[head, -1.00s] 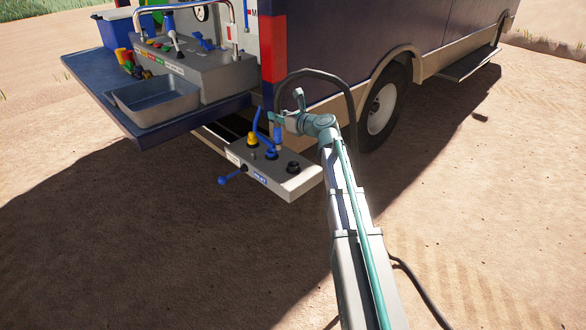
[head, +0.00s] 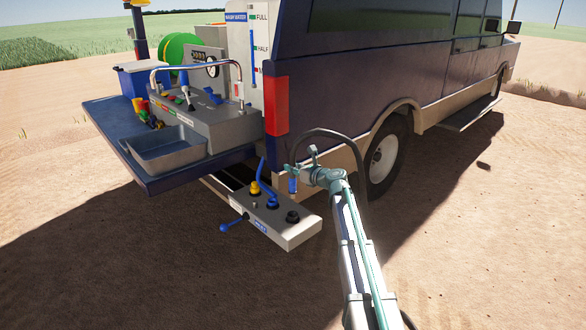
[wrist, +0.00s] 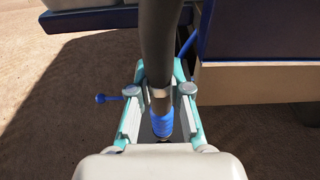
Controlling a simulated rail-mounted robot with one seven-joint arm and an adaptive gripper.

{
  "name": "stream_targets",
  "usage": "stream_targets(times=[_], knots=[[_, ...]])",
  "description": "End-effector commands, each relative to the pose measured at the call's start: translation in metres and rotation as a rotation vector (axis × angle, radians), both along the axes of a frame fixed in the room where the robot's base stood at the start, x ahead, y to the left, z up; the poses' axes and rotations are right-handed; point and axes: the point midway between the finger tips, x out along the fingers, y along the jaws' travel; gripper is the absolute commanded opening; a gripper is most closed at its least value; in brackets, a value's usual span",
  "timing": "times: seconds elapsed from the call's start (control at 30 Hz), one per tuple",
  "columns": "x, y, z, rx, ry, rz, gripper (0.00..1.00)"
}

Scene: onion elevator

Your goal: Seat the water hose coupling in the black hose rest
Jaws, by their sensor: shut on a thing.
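My gripper (head: 299,169) is shut on the water hose coupling (head: 293,185), a blue ribbed piece at the end of a thick dark hose. The coupling hangs roughly upright and apart from the grey panel below. In the head view it appears above the black hose rest (head: 292,217), a round black socket at the panel's right end; exact alignment in depth cannot be told. The wrist view shows the blue coupling (wrist: 162,122) between my fingers (wrist: 159,92), the hose rising in front. The rest is hidden there.
The grey panel (head: 290,235) also carries a blue fitting (head: 272,202) with a blue hose, a yellow fitting (head: 254,188) and a blue-knobbed lever (head: 232,225). The vehicle's rear corner with its red light (head: 276,105) stands close behind. Open ground lies in front.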

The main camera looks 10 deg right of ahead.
Motion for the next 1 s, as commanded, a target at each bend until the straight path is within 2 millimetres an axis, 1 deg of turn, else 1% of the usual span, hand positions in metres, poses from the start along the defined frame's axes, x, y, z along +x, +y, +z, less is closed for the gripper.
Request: stream_targets(times=[0.03, 0.4, 0.6, 0.8, 1.0], knots=[[0.000, 0.000, -0.006, 0.001, -0.001, 0.000, 0.00], [0.000, 0.000, -0.039, 0.001, 0.000, -0.001, 0.00], [0.000, 0.000, -0.054, 0.003, 0.001, -0.001, 0.00], [0.000, 0.000, -0.062, 0.001, 0.000, -0.001, 0.00], [0.000, 0.000, -0.063, 0.001, 0.000, -0.001, 0.00]])
